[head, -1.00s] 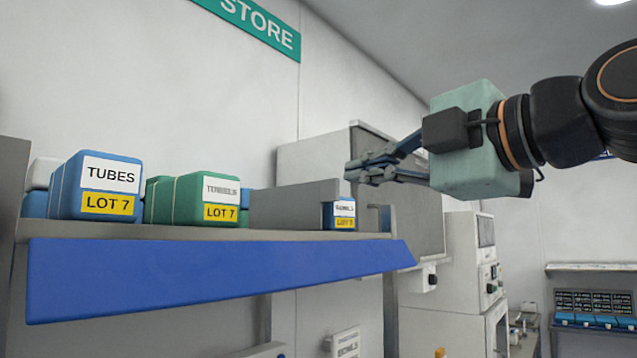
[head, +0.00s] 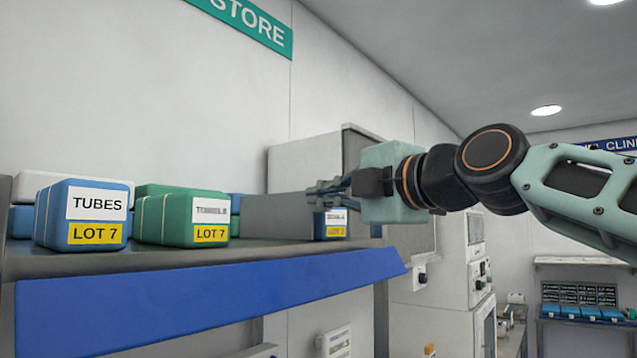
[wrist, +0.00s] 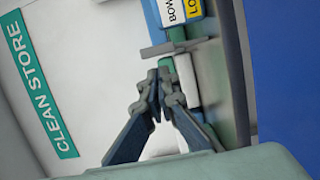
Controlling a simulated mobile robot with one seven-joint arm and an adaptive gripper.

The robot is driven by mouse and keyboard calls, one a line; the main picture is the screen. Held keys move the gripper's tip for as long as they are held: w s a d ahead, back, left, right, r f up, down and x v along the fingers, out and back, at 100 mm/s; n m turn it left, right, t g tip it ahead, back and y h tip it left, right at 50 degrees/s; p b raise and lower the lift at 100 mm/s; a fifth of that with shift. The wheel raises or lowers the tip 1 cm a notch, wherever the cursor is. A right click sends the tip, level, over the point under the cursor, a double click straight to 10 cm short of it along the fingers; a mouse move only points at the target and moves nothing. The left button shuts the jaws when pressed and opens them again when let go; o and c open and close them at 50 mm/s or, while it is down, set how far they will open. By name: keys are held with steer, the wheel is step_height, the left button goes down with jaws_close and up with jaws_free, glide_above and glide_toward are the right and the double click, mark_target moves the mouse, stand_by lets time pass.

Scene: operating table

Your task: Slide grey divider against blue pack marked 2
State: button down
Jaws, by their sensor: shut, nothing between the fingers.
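The grey divider (head: 265,217) stands upright on the shelf, between the green pack (head: 180,213) and a small-looking blue pack (head: 333,222) at the shelf's right end. That blue pack has a white label and a yellow tag, too small to read surely. My gripper (head: 312,198) is shut and empty, its fingertips overlapping the divider's upper right part in the head view; contact cannot be told. In the wrist view the shut fingertips (wrist: 158,84) lie just below the divider's edge (wrist: 165,48), with a blue pack labelled BOW... (wrist: 180,12) beyond it.
A blue pack marked TUBES, LOT 7 (head: 82,215) sits left of the green LOT 7 pack. The shelf (head: 190,251) has a blue front strip (head: 200,292). A grey-white cabinet (head: 300,165) stands behind my gripper.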

steer(key=shift+w+d, duration=0.25)
steer(key=shift+w, duration=0.2)
steer(key=shift+f, duration=0.1)
steer(key=shift+w+d+b, duration=0.3)
steer(key=shift+w+d, duration=0.15)
steer(key=shift+w, duration=0.1)
